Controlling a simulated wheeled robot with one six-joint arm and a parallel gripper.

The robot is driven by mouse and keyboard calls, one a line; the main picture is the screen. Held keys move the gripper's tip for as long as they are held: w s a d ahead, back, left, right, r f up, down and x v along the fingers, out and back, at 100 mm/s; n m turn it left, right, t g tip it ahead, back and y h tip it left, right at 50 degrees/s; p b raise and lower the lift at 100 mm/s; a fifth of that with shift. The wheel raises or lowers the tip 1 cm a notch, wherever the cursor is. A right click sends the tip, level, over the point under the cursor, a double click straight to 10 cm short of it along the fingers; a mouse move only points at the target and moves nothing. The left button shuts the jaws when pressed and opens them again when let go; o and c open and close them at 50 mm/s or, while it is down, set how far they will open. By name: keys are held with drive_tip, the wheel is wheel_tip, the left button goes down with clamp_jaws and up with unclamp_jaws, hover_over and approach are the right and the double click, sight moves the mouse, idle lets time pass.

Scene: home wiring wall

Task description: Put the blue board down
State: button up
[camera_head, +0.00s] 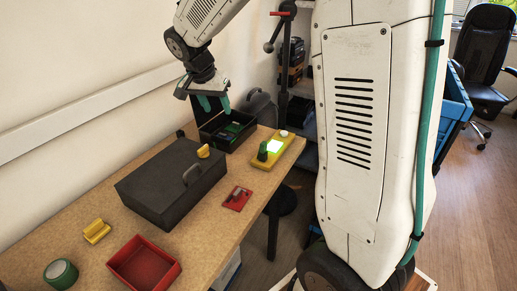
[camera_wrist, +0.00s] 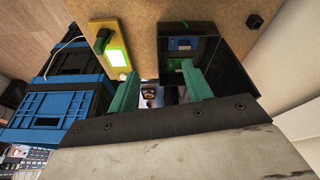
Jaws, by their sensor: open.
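A small blue board (camera_wrist: 183,44) lies inside the open black box (camera_wrist: 205,32) in the wrist view, near the box's edge. A green piece shows close to it. In the head view the same box (camera_head: 213,142) stands at the far end of the bench with its lid up, and green parts (camera_head: 234,128) show inside; I cannot make out the blue board there. My gripper (camera_head: 215,104) hangs over the box, fingers pointing down. In the wrist view its two green fingers (camera_wrist: 157,84) are apart with nothing held between them.
A yellow device (camera_head: 272,151) with a lit green screen stands right of the box. A closed dark case (camera_head: 160,185), a red plate (camera_head: 236,199), a red tray (camera_head: 145,265), a yellow block (camera_head: 97,231) and a green tape roll (camera_head: 61,273) occupy the bench (camera_head: 206,238).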

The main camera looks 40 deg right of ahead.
drive_tip(key=s+a+r+n+y, duration=0.1)
drive_tip(key=s+a+n, duration=0.1)
drive_tip(key=s, duration=0.9)
drive_tip(key=s+a+r+n+y, duration=0.1)
drive_tip(key=s+n, duration=0.4)
drive_tip(key=s, duration=0.6)
drive_tip(key=s+a+r+n+y, duration=0.1)
drive_tip(key=s+a+n, duration=0.3)
drive_tip(key=s, duration=0.6)
drive_tip(key=shift+s+r+y, duration=0.3)
drive_tip(key=shift+s+r, duration=0.1)
drive_tip(key=shift+r, duration=0.05)
